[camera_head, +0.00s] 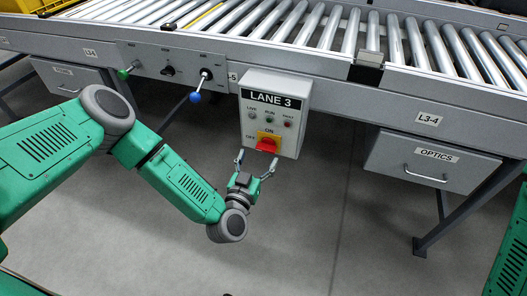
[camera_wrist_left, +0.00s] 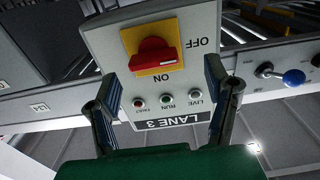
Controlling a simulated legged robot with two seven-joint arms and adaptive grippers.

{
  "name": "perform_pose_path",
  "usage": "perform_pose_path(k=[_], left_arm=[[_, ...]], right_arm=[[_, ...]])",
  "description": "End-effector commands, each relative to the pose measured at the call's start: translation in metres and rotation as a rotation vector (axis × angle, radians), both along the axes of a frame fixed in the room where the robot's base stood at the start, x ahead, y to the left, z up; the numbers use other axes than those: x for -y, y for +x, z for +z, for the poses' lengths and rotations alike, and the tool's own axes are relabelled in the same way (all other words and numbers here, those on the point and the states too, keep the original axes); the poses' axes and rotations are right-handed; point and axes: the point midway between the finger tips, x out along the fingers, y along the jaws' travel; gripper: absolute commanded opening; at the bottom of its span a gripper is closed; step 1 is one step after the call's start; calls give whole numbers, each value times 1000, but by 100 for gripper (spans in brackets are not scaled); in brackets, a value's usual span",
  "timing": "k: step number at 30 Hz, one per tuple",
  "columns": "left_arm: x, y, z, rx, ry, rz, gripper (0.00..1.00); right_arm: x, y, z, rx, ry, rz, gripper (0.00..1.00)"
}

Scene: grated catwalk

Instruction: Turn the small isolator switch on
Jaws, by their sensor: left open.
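The isolator switch is a red knob (camera_head: 267,145) on a yellow plate (camera_head: 262,137), low on the grey LANE 3 box (camera_head: 290,88). Its handle lies horizontal, in line with the OFF label at its left; ON is printed above it. In the left wrist view the box appears upside down, with the red knob (camera_wrist_left: 153,58) between and beyond my fingers. My left gripper (camera_head: 256,162) is open and empty, just below and in front of the switch. Its fingertips (camera_wrist_left: 163,90) appear apart from the knob, one on each side. My right gripper is not visible.
A blue-knobbed lever (camera_head: 195,97), a black knob (camera_head: 168,71) and a green knob (camera_head: 123,74) are on the panel left of the box. An OPTICS drawer (camera_head: 425,165) hangs at right. The roller conveyor (camera_head: 320,28) runs above. The floor below is clear.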

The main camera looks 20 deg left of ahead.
Motion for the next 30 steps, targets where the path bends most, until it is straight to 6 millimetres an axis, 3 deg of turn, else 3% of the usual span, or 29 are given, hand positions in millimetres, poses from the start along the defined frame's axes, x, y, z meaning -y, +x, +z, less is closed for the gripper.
perform_pose_path(k=[3,9,20,24,25,30], left_arm=[[2,23,-1,3,1,2,71],[1,44,-1,1,-1,0,71],[2,49,0,-1,-1,-1,71],[3,49,0,-1,1,-1,25],[3,49,0,0,1,-1,20],[2,49,1,1,0,-1,20]], right_arm=[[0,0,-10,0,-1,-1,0],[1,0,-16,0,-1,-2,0],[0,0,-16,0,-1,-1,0],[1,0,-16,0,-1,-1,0],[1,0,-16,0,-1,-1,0],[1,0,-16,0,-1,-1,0]])
